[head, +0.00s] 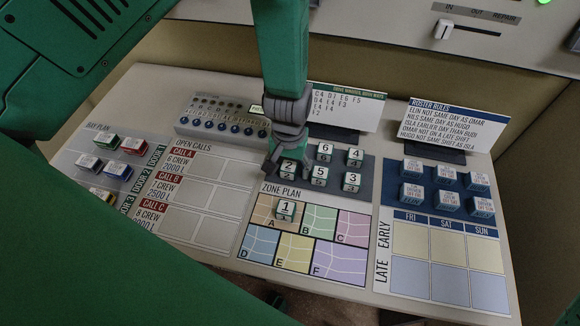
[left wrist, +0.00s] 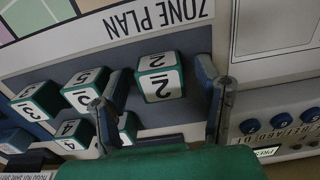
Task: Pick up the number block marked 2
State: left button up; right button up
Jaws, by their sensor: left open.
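The number block marked 2 (head: 288,168) is a white-faced cube with green sides on the grey tray (head: 363,200) above the zone plan. My left gripper (head: 287,156) is over it, pointing down, and partly hides it in the head view. In the left wrist view the block (left wrist: 160,78) shows between the two open fingers of the left gripper (left wrist: 161,98), with a gap visible on both sides. It rests on the tray and is not gripped. My right gripper is not in view.
Blocks 6 (head: 325,152), 4 (head: 355,157), 5 (head: 320,175) and 3 (head: 352,181) stand close to the right. Block 1 (head: 285,209) is on the zone plan (head: 343,262). A button panel (head: 222,118) lies left, and an upright card (head: 345,112) stands behind.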

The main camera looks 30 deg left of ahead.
pick_arm(q)
jog(key=shift+d+r, duration=0.1)
jog(key=shift+c, duration=0.4)
jog(key=c, duration=1)
jog(key=shift+r, duration=0.1)
